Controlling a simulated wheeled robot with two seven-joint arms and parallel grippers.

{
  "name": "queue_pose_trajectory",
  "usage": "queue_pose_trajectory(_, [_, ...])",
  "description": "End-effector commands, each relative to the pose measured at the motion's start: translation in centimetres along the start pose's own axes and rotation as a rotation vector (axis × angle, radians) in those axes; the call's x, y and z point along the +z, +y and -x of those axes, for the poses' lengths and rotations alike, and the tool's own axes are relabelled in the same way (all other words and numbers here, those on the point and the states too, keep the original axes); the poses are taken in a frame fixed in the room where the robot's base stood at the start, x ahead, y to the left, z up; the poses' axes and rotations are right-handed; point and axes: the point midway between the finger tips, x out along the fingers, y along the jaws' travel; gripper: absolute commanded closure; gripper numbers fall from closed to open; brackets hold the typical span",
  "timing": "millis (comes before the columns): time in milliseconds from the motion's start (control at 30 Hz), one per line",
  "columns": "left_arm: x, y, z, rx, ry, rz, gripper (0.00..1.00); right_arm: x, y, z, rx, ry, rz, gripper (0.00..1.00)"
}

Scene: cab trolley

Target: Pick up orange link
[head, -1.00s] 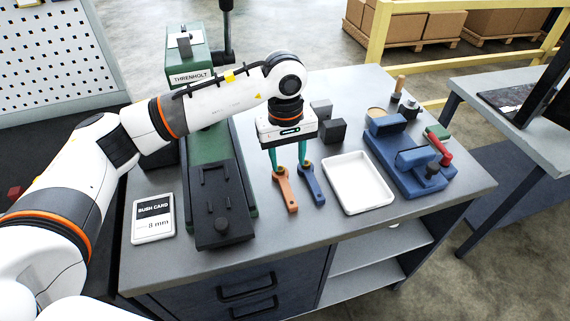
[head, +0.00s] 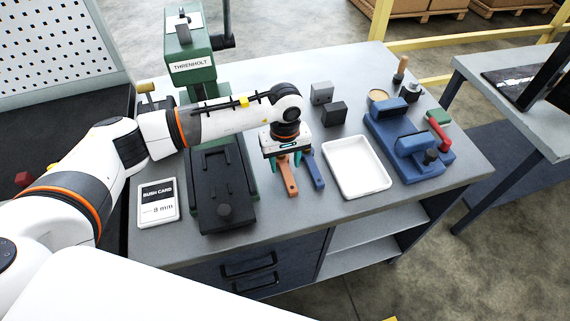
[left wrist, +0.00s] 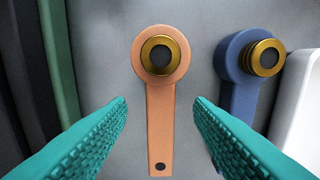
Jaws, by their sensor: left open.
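The orange link (head: 288,180) lies flat on the grey bench top, beside the blue link (head: 314,175). In the left wrist view the orange link (left wrist: 161,115) shows a round head with a brass bushing and a narrow arm with a small dark hole at its end. My left gripper (head: 290,165) is low over the link. In the left wrist view its teal fingers (left wrist: 160,108) are open, one on each side of the link's arm, with a gap on both sides. The blue link (left wrist: 240,75) lies to the right, its lower part partly hidden by the right finger. My right gripper is not in view.
A white tray (head: 331,184) stands right of the links, and a blue fixture (head: 386,145) beyond it. The green and black press (head: 196,68) is close on the left. A bush card (head: 158,190) lies at the left.

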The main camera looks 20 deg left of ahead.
Motion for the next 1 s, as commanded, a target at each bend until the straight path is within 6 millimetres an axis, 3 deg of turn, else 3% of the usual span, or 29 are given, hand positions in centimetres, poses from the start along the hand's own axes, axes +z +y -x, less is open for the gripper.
queue_pose_trajectory(133, [0.0, 0.0, -1.4, 0.0, 0.001, 0.0, 0.53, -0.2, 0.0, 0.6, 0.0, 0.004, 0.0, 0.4])
queue_pose_trajectory(367, [0.1, -0.1, -1.7, -0.001, -0.001, 0.0, 0.53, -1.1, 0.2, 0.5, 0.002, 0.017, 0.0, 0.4])
queue_pose_trajectory(667, [0.1, -0.1, -1.7, -0.001, -0.001, 0.0, 0.99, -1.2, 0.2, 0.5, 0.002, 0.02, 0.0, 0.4])
queue_pose_trajectory(1000, [0.1, -0.1, -1.5, -0.004, -0.002, 0.0, 1.0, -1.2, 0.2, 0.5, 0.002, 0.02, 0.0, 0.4])
